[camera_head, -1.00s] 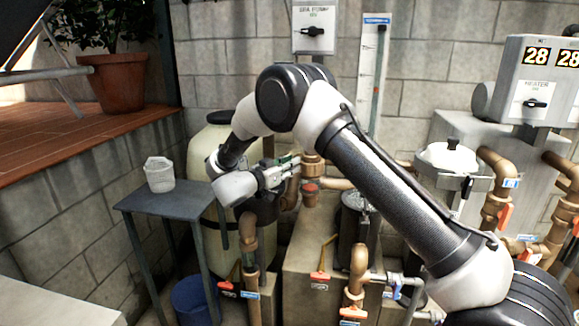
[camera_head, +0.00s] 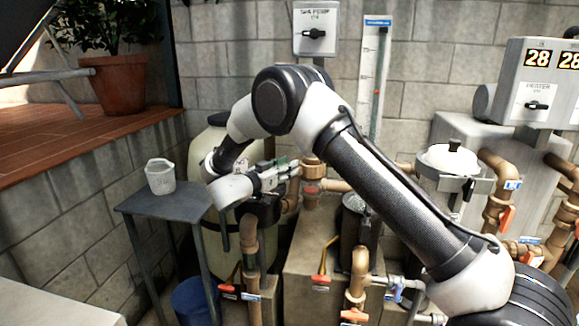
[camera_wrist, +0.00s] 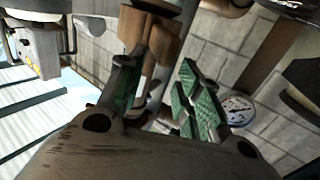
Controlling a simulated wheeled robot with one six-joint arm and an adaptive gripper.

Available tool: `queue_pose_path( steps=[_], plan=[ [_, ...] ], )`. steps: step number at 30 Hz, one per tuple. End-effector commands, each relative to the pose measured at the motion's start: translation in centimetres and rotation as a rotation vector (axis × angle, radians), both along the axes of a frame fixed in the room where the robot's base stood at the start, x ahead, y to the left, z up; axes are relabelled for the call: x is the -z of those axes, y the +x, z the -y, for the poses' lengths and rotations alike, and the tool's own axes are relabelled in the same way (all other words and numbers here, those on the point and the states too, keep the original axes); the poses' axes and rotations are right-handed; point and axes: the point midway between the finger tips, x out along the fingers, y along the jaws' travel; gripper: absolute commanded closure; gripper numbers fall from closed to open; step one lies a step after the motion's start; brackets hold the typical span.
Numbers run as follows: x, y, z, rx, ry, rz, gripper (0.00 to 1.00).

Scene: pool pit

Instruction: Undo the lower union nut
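My gripper (camera_head: 284,170) is in front of the tan tank, beside the upright brown pipework at the middle of the head view. In the wrist view its two green-padded fingers (camera_wrist: 160,100) stand apart, with a gap between them. A brown fitting (camera_wrist: 150,40) shows beyond and partly between the fingers; I cannot tell whether they touch it. In the head view a brown union-like fitting (camera_head: 313,168) is just right of the fingertips, with a reddish band (camera_head: 311,189) below it. I cannot tell for certain which part is the lower union nut.
A grey table (camera_head: 180,205) with a white cup (camera_head: 160,176) stands left of the tank (camera_head: 210,150). Pipes with orange-handled valves (camera_head: 353,314) stand low in front. A lidded strainer (camera_head: 447,160) is at right. A round gauge (camera_wrist: 237,110) shows beyond the right finger.

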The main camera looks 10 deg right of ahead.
Motion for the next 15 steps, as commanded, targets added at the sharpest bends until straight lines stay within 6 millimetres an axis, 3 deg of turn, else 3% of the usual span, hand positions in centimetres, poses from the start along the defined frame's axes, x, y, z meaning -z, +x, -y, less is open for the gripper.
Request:
queue_pose_path(
  steps=[9,15],
  plan=[
    [-0.1,-4.6,-5.5,-0.005,0.000,0.003,0.65],
    [-0.1,-6.2,-7.3,-0.002,0.000,0.004,0.65]
  ],
)
